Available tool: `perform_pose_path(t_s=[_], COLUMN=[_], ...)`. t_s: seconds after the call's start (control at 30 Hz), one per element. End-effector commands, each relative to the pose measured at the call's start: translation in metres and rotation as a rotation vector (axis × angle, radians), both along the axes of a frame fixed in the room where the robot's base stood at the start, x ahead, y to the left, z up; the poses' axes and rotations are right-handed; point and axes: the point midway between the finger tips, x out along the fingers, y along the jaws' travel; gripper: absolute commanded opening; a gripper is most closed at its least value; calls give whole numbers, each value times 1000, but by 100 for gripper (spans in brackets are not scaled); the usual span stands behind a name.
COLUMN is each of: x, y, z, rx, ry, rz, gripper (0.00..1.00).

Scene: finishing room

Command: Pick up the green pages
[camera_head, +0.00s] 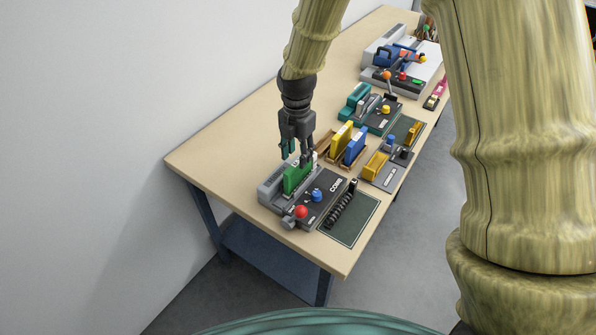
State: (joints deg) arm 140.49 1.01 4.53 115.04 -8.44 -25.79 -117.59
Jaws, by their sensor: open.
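The green pages (295,180) stand upright in a slot of the grey machine marked CORB or similar (318,205), near the front end of the workbench. My gripper (296,155) points down right over the green pages. It is open, with its fingertips close to their top edge. I cannot tell from this view whether the fingers straddle the pages or touch them. The gripper hides part of the pages' top and what lies behind.
A yellow block (339,140) and a blue block (354,146) stand in wooden holders just behind. A dark mat with a black coil (346,212) lies to the right. More machines stand farther back. The bench's left side (220,150) is bare beside the wall.

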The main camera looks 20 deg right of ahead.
Motion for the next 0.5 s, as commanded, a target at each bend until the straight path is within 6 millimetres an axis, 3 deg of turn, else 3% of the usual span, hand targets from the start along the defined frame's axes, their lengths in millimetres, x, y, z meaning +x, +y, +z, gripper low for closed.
perform_pose_path(t_s=[0.5], x=[2], y=[-5], z=[-42], rx=[0], ry=[2], rz=[-2], gripper=[41])
